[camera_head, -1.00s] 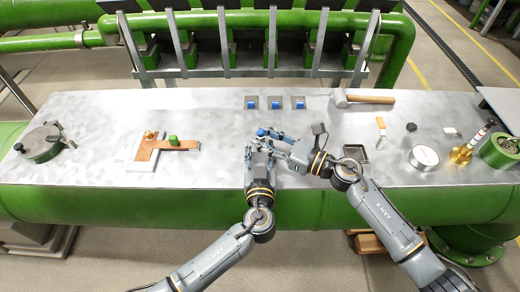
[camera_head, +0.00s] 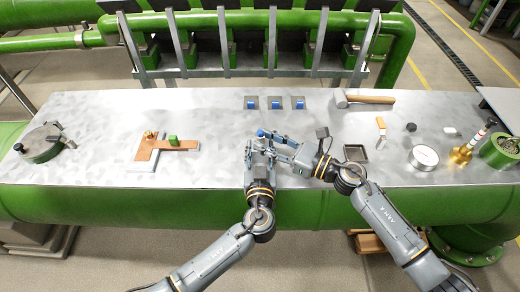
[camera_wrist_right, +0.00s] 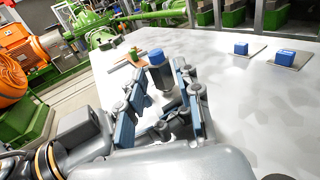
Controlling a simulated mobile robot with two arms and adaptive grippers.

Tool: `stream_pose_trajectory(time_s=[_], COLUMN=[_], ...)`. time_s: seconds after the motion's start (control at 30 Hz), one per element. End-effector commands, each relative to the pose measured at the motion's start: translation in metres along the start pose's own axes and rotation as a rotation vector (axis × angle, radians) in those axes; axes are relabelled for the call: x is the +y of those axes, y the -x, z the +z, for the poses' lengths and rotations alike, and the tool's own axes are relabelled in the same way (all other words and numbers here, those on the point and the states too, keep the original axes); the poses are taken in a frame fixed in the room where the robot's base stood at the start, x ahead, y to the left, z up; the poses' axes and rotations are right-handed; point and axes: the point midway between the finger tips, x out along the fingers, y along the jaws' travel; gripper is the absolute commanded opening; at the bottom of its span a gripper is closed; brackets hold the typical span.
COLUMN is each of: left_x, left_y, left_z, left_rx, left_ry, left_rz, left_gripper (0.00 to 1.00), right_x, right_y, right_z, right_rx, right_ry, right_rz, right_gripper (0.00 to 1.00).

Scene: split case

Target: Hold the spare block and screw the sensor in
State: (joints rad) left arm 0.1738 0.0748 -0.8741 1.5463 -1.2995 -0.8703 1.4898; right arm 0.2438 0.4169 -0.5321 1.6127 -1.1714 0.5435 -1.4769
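A sensor with a blue cap and grey body stands upright over the bench; its cap (camera_head: 261,133) is at my grippers, and it shows clearly in the right wrist view (camera_wrist_right: 157,70). My right gripper (camera_head: 279,141) is open, its two fingers apart with the sensor at or just beyond the tips. My left gripper (camera_head: 260,149) is below and beside the sensor, pointing away from me. Whether its fingers are closed on the spare block cannot be made out; the block is hidden by the fingers.
Three blue-topped pieces on square plates (camera_head: 276,103) lie at the back. A hammer (camera_head: 362,97), a dark square tray (camera_head: 355,153), a round gauge (camera_head: 424,157) and brass parts are to the right. An orange-brown T-shaped fixture (camera_head: 150,152) lies left. The bench between is clear.

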Motion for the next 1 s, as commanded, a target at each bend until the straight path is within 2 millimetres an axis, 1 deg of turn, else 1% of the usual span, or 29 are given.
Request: stream_pose_trajectory(time_s=[0.03, 0.5, 0.67, 1.0], left_x=[-0.002, -0.002, -0.002, -0.002], left_y=[0.001, 0.001, 0.001, 0.001], left_z=[0.008, 0.008, 0.008, 0.008], left_rx=[-0.014, -0.014, -0.014, -0.014], left_ry=[-0.003, -0.004, -0.004, -0.004], left_rz=[-0.003, -0.003, -0.003, -0.003], left_gripper=[0.02, 0.02, 0.02, 0.02], right_x=[0.0, 0.0, 0.0, 0.0], right_y=[0.005, 0.051, 0.056, 0.055], right_z=[-0.002, -0.001, -0.001, -0.001], right_rx=[0.002, 0.002, 0.0, 0.0], right_ry=[0.0, 0.001, 0.001, 0.001], right_rz=[0.0, -0.002, 0.0, 0.0], right_gripper=[0.34, 0.34, 0.34, 0.34])
